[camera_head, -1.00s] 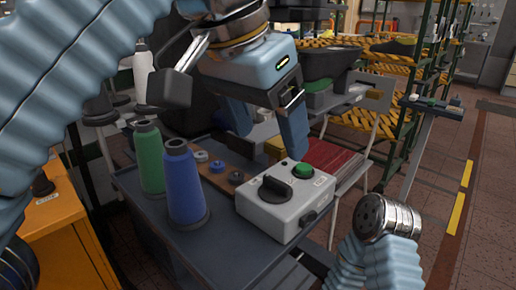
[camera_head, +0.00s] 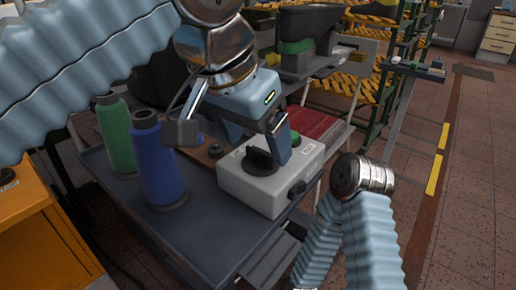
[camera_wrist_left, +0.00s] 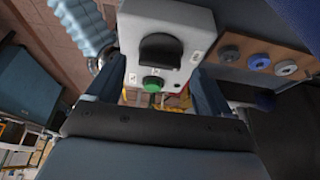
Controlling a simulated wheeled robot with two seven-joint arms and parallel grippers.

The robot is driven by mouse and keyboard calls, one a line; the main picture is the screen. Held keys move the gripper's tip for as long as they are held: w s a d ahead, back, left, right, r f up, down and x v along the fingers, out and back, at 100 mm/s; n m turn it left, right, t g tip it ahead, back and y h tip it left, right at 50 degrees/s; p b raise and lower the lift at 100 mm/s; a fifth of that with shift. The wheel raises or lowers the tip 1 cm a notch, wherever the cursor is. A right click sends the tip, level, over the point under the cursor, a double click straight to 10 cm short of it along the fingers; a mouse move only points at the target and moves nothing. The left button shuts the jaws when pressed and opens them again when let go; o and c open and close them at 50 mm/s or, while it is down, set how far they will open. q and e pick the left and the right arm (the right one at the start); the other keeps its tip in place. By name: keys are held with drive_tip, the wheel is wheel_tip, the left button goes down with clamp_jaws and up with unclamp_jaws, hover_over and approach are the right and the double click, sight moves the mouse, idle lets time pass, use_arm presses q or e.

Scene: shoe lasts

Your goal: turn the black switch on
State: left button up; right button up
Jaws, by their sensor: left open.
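The black switch (camera_head: 262,162) is a rotary knob on top of a white-grey control box (camera_head: 250,190) on the cart. It also shows in the left wrist view (camera_wrist_left: 160,52), on the box face (camera_wrist_left: 165,18). A green button (camera_head: 295,139) sits behind it, seen in the wrist view too (camera_wrist_left: 153,84). My left gripper (camera_head: 254,143) is open and empty above the box. One finger partly covers the area between knob and button. In the wrist view its fingers (camera_wrist_left: 158,88) stand either side of the button, with the knob beyond. My right gripper is not visible, only part of its arm.
A blue spool (camera_head: 160,170) and a green spool (camera_head: 117,140) stand on the dark cart (camera_head: 215,245) left of the box. Small discs on a brown board (camera_wrist_left: 265,65) lie beside it. An orange cabinet (camera_head: 45,240) is at left. Open floor lies right.

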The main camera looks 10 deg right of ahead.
use_arm(q)
drive_tip(key=shift+x, duration=1.05)
drive_tip(key=shift+c, duration=0.3)
drive_tip(key=c, duration=1)
